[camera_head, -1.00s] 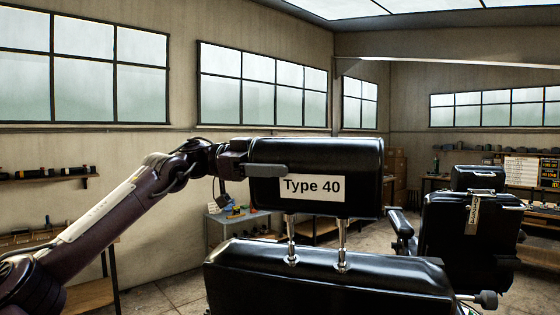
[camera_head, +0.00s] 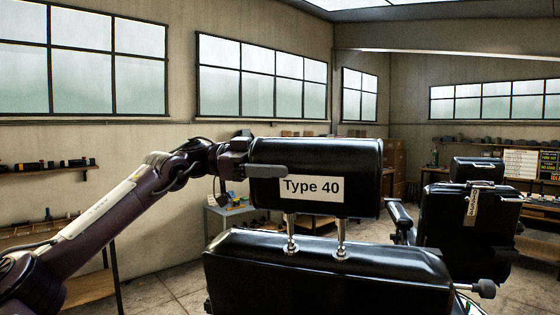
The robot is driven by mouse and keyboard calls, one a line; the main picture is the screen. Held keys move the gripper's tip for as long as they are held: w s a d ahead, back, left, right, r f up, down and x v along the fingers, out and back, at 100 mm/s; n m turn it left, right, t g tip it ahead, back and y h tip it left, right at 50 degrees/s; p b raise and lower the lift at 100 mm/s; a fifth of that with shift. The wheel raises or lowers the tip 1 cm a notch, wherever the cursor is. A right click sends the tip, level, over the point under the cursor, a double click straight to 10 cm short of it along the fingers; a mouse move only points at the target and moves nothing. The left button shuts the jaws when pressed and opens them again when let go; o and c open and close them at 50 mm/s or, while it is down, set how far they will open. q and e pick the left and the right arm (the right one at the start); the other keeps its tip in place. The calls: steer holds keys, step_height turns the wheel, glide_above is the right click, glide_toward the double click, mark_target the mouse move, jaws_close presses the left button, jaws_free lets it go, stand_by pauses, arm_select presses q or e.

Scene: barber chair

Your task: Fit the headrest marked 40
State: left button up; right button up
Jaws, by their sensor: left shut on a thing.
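The black headrest (camera_head: 355,178) carries a white label reading "Type 40". My left gripper (camera_head: 265,171) reaches in from the left and is shut on the headrest's left end. The headrest is upright, above the black backrest (camera_head: 325,285) of the near chair. Its two metal posts (camera_head: 290,232) (camera_head: 340,235) point down, and their lower ends meet the metal collars on top of the backrest. A length of both posts still shows between headrest and backrest. My right gripper is out of view.
A dark knob (camera_head: 485,288) sticks out at the near backrest's right side. A second black chair (camera_head: 470,225) with its own headrest stands behind at the right. A small table (camera_head: 232,209) with tools stands behind at the left, and shelves line the walls.

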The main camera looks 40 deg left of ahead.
mark_target(282, 196)
arm_select(q)
steer(key=shift+w+f, duration=0.1)
steer(key=shift+f, duration=0.6)
steer(key=shift+w+a+f+b, duration=0.1)
steer(key=shift+w+f+b, duration=0.1)
steer(key=shift+f, duration=1)
steer(key=shift+w+a+f+b, duration=0.1)
steer(key=shift+w+f+b, duration=0.1)
steer(key=shift+f, duration=1)
steer(key=o, duration=1.1)
steer(key=shift+o, duration=0.8)
steer(key=shift+s, duration=0.1)
steer(key=shift+d+f, duration=0.1)
steer(key=shift+f, duration=0.15)
steer(key=b+v, duration=0.3)
steer(key=v, duration=0.5)
steer(key=shift+r, duration=0.3)
